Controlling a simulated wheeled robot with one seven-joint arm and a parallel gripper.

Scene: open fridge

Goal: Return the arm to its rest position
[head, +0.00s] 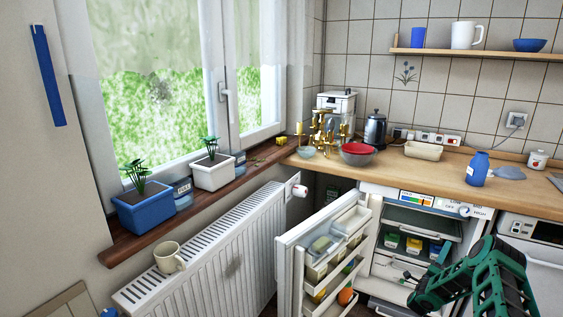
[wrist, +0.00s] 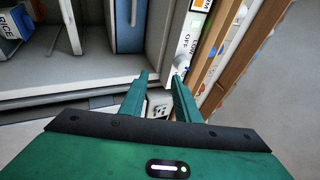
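My gripper (wrist: 161,82) shows in the wrist view, its two green fingers parted with a gap between them and nothing held. The fingertips point toward the edge of the open fridge, near its control panel (wrist: 192,45) with the dial. In the head view my green arm is folded at the lower right, in front of the fridge (head: 384,205); I cannot make out the fingertips there. The fridge door (head: 284,262) stands open to the left, with items in its shelves.
A radiator (head: 215,255) with a mug (head: 170,257) stands at left. A rice box (wrist: 10,28) shows inside the fridge.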

